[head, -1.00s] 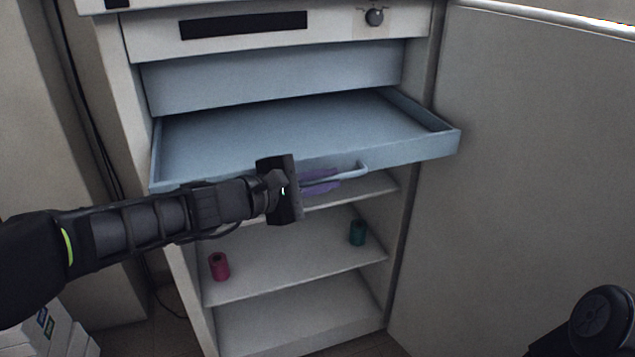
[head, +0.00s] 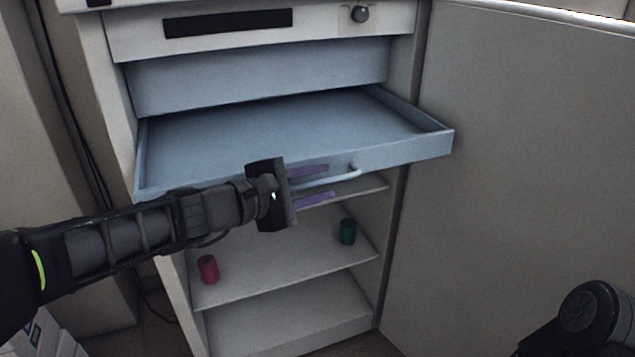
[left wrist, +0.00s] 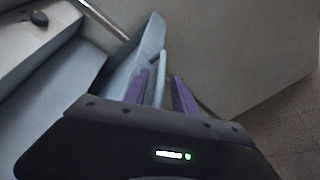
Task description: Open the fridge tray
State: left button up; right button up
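The light blue fridge tray (head: 280,135) is pulled out from the white cabinet and looks empty. It also shows in the left wrist view (left wrist: 150,45). Its pale bar handle (head: 345,175) runs along the front face. My left gripper (head: 318,184) is at the handle, with purple fingers apart, one above and one below the bar. In the left wrist view, the handle (left wrist: 160,75) lies between the two fingers (left wrist: 160,93) with gaps on both sides. My right gripper is not in view; part of my right arm shows at the lower right.
The open fridge door (head: 510,170) stands along the right side. Below the tray, a red spool (head: 208,269) and a green spool (head: 347,231) stand on a shelf. White boxes (head: 45,335) sit on the floor at lower left.

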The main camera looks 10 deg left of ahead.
pick_arm(q)
jog(key=v, duration=0.7)
jog(key=shift+s+a, duration=0.25)
jog(key=shift+s, duration=0.1)
jog(key=shift+r, duration=0.1)
